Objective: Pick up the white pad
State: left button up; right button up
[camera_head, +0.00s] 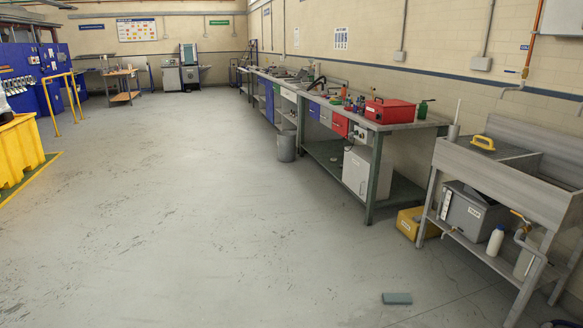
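I cannot make out a clearly white pad in the head view. A small flat grey-green block (397,298) lies on the floor at the lower right, in front of the sink. A yellow-handled scrubber or float (483,143) rests on the left part of the metal sink unit (479,154); its underside is too small to tell. Neither of my grippers can be made out in this view.
A long workbench with a red toolbox (390,110) runs along the right wall. A yellow box (414,222) stands on the floor beside the sink. A white bottle (495,240) stands on the sink's lower shelf. The floor at centre and left is clear.

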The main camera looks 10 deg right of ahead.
aim_at(388, 298)
jog(key=i+l+z, duration=0.2)
jog(key=i+z, duration=0.7)
jog(key=i, duration=0.25)
jog(key=i+j+z, duration=0.3)
jog(key=i+z, duration=0.15)
jog(key=i, duration=0.1)
